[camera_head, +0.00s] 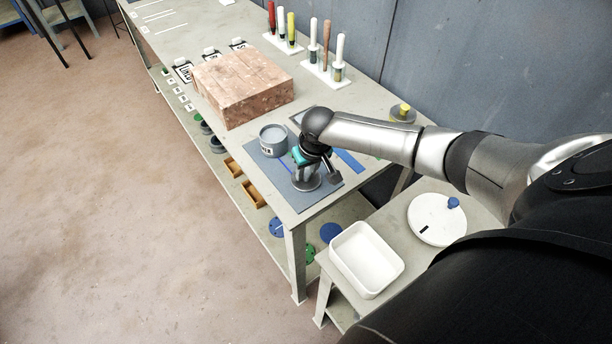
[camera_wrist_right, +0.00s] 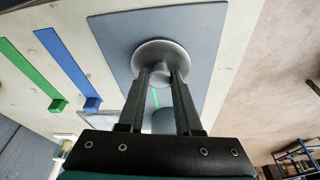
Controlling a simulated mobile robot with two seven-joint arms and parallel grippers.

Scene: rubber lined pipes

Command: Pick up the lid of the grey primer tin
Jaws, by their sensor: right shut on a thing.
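The grey primer tin (camera_head: 273,141) stands open-topped on a blue-grey mat (camera_head: 265,162) at the bench's near end. The round grey lid (camera_head: 306,183) is apart from the tin, over the near part of the mat. My right gripper (camera_head: 308,172) points down and is shut on the lid's knob. In the right wrist view, its two fingers (camera_wrist_right: 161,74) flank the knob, with the lid's disc (camera_wrist_right: 152,49) beyond them. I cannot tell whether the lid touches the mat. My left gripper is in neither view.
A brick-patterned block (camera_head: 243,88) stands beyond the tin. A blue strip (camera_head: 348,161) lies right of the gripper; the right wrist view also shows a green strip (camera_wrist_right: 28,65). A white tray (camera_head: 366,260) and white disc (camera_head: 430,226) with a blue knob are on a lower table.

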